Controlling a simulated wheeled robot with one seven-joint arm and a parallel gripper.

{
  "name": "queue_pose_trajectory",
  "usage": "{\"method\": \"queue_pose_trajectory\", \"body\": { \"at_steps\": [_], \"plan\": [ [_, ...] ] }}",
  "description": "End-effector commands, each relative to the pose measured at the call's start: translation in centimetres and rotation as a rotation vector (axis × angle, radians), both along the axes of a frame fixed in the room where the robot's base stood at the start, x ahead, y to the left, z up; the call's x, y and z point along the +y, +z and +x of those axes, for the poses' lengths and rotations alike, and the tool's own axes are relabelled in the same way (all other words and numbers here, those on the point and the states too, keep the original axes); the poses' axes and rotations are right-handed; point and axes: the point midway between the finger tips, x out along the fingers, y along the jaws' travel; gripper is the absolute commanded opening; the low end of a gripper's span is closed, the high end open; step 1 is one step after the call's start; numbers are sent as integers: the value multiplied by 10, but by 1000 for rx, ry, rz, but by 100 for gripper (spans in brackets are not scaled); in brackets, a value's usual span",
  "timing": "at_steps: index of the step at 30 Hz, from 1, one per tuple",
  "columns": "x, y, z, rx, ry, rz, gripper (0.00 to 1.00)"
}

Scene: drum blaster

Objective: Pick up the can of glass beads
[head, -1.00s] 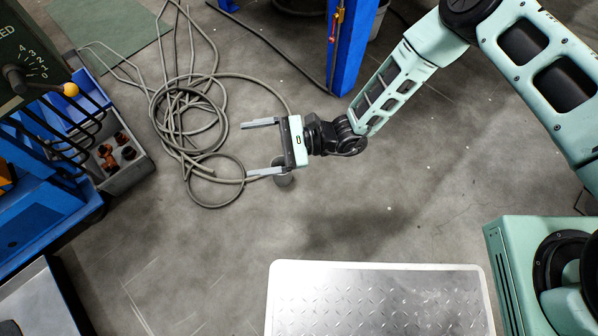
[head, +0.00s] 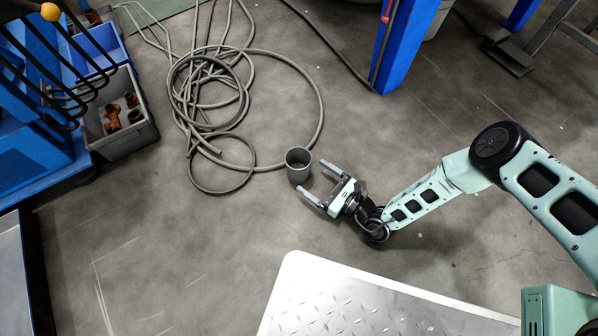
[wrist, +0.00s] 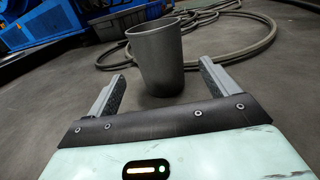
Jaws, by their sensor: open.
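A grey can (head: 298,165), open at the top, stands upright on the concrete floor beside the coiled hose. What is inside it is too dark to tell. My gripper (head: 321,182) is open and empty, low near the floor, with its fingers pointing at the can from the lower right. In the wrist view the can (wrist: 157,58) stands just ahead, roughly centred between the two spread fingertips (wrist: 160,78). The can looks slightly beyond the tips, and the fingers do not appear to touch it.
A grey hose (head: 245,165) lies coiled behind and left of the can. A grey bin (head: 122,140) with brown fittings stands at the left. A blue post (head: 405,50) rises at the back. A metal tread plate (head: 350,305) lies in front. Floor around the can's near side is clear.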

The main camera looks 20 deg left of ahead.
Motion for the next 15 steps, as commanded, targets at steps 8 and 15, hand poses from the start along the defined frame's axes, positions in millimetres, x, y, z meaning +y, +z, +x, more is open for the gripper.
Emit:
{"method": "queue_pose_trajectory", "body": {
  "at_steps": [8,15],
  "plan": [
    [23,-6,9,-1,1,1,86],
    [49,-8,18,-4,4,3,86]
  ]
}}
